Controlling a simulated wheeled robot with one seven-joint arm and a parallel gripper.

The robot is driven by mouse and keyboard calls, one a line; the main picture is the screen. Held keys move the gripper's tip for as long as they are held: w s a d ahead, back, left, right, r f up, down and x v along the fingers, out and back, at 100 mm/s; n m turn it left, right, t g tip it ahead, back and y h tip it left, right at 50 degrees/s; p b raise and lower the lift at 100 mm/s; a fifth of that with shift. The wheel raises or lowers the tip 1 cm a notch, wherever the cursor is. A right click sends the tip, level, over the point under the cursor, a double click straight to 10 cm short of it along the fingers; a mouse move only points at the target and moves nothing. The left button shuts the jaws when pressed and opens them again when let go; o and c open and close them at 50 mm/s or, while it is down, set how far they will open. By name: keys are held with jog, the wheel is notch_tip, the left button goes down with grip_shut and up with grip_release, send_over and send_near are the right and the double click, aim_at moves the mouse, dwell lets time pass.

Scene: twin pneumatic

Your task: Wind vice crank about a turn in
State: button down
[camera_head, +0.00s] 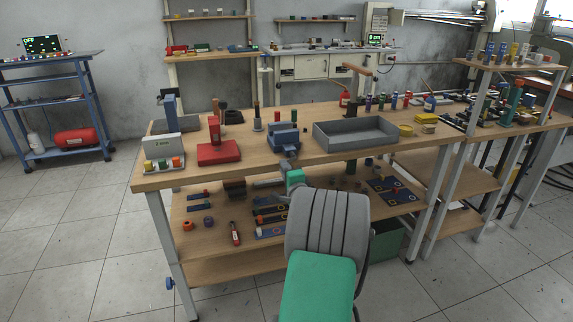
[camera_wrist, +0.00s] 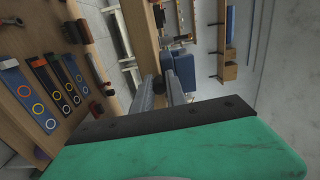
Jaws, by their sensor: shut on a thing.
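The blue vice (camera_head: 284,136) sits at the front edge of the wooden bench, near its middle. It also shows in the wrist view (camera_wrist: 184,72), just beyond my gripper's fingertips. My gripper (camera_wrist: 160,86) is at the vice's front, with two grey fingers shut on a small dark knob (camera_wrist: 157,83), seemingly the crank handle. The rest of the crank is mostly hidden, so I cannot tell its angle. In the head view my gripper (camera_head: 291,164) is small and partly hidden by my own arm.
A grey tray (camera_head: 355,135) stands right of the vice. A red block-like fixture (camera_head: 219,152) stands to the left. A lower shelf (camera_head: 215,268) lies beneath the bench, and several blue plates (camera_head: 272,216) lie below the bench top. The floor in front is clear.

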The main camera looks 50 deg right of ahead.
jog(key=shift+r+m+p, duration=0.5)
jog(key=shift+m+p, duration=0.45)
jog(key=shift+m, duration=0.15)
jog(key=shift+f+m, duration=0.1)
jog(key=shift+m, duration=0.3)
jog(key=c, duration=1.5)
grip_release()
jog(key=shift+o, duration=0.6)
jog(key=shift+a, duration=0.1)
jog(key=shift+s, duration=0.1)
jog(key=v, duration=0.7)
jog(key=shift+s+a, duration=0.2)
jog(key=shift+s, duration=0.05)
